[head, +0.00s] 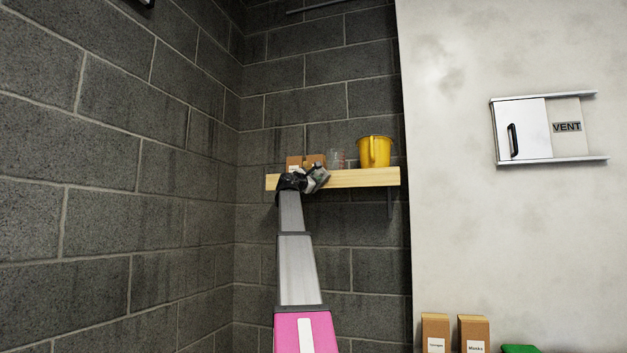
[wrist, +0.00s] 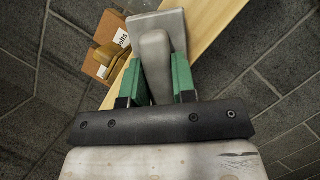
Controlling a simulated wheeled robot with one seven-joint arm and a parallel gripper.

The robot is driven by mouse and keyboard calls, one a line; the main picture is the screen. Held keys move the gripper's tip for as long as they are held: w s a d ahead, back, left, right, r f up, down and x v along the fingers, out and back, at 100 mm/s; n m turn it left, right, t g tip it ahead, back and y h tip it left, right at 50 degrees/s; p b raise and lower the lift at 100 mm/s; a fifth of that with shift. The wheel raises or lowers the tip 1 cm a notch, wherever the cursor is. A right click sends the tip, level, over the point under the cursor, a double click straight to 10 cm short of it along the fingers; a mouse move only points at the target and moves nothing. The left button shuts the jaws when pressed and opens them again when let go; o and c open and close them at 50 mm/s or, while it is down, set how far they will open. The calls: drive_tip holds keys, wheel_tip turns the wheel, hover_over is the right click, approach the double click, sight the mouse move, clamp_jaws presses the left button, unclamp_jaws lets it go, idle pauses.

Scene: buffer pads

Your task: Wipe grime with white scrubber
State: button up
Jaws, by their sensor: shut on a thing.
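My gripper (wrist: 155,78) is shut on the handle of a pale grey-white scrubber (wrist: 157,50), with one green finger on each side of it. The scrubber's broad flat head points away from me, over or against the edge of the wooden shelf; I cannot tell if it touches. In the head view my gripper (head: 314,180) is at the shelf's front edge, left of its middle, and the scrubber is too small there to make out clearly. No patch stands out clearly as grime; the pale wall (head: 445,200) has faint grey smudges.
The wooden shelf (head: 360,179) holds a yellow bucket (head: 375,152), a clear container (head: 337,159) and small cardboard boxes (head: 294,162). A vent panel (head: 524,130) is on the pale wall. Two cardboard boxes (head: 435,333) and a green item (head: 519,349) are low at right.

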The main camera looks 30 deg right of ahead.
sight(327, 176)
drive_tip(key=shift+w+d, duration=0.25)
drive_tip(key=shift+d, duration=0.05)
drive_tip(key=shift+s, duration=0.15)
drive_tip(key=shift+s+d, duration=1.15)
drive_tip(key=shift+s, duration=0.25)
drive_tip(key=shift+d, duration=0.15)
drive_tip(key=shift+w+a+r, duration=0.1)
drive_tip(key=shift+w+a, duration=0.3)
drive_tip(key=shift+w, duration=0.2)
drive_tip(key=shift+w+a, duration=0.35)
drive_tip(key=shift+w, duration=0.2)
drive_tip(key=shift+w+a, duration=0.4)
drive_tip(key=shift+w, duration=0.2)
clamp_jaws()
drive_tip(key=shift+a, duration=0.1)
drive_tip(key=shift+s+a, duration=2.05)
drive_tip(key=shift+a, duration=0.15)
